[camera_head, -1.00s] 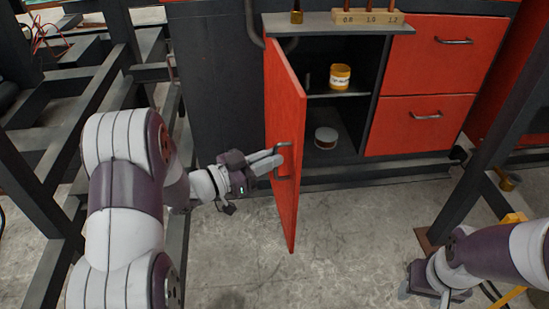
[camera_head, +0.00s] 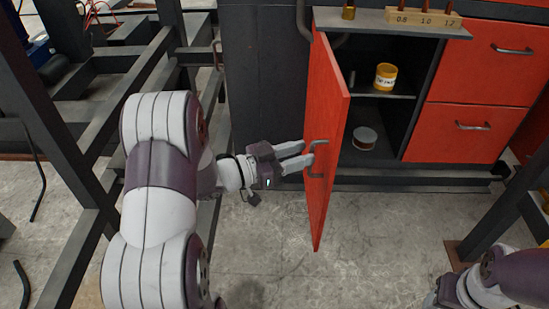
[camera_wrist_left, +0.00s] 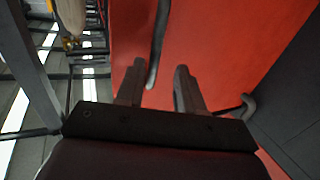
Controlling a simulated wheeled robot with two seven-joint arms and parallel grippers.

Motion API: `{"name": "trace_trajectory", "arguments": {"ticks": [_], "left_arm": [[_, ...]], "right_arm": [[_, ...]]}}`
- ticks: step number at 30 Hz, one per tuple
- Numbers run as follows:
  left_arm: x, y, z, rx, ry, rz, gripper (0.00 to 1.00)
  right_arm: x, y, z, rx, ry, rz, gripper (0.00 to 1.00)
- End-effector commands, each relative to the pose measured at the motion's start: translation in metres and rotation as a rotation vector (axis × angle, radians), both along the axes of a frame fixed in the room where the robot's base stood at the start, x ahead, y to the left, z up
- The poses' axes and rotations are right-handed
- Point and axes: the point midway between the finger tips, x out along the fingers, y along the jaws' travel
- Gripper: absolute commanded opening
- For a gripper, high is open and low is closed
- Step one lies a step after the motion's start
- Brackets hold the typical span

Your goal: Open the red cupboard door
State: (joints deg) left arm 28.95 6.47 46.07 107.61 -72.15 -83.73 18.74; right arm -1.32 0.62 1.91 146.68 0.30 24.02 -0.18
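The red cupboard door (camera_head: 328,110) stands swung wide open, seen nearly edge-on in the head view. Its grey bar handle (camera_head: 318,163) is on the face turned toward my left gripper (camera_head: 305,154). The gripper's two fingers are apart, with their tips at the handle. In the left wrist view the door (camera_wrist_left: 230,45) fills the middle, and the handle (camera_wrist_left: 158,45) runs down between the spread fingers (camera_wrist_left: 158,75). I cannot tell whether either finger touches it. My right gripper (camera_head: 437,300) is partly cut off at the bottom right edge, its fingers unclear.
Red drawers (camera_head: 476,120) stand to the right. A dark metal frame (camera_head: 95,165) is at the left. Floor in front is clear.

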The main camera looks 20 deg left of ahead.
Motion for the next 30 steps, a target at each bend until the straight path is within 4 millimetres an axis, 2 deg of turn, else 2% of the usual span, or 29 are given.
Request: {"name": "trace_trajectory", "arguments": {"ticks": [6,13,18,30], "left_arm": [[-0.038,0.037,0.001,0.000,-0.001,0.009,0.37],[-0.070,0.065,0.001,0.000,-0.003,0.006,0.37],[-0.078,0.072,0.001,0.000,-0.003,0.004,0.37],[-0.079,0.072,0.001,0.001,-0.003,0.002,0.37]], "right_arm": [[0.000,0.000,0.002,0.000,0.000,0.000,0.56],[0.000,0.000,0.002,0.000,0.000,0.000,0.56],[0.000,0.000,0.002,0.000,0.000,0.000,0.56],[0.000,0.000,0.002,0.000,0.000,0.000,0.56]]}}
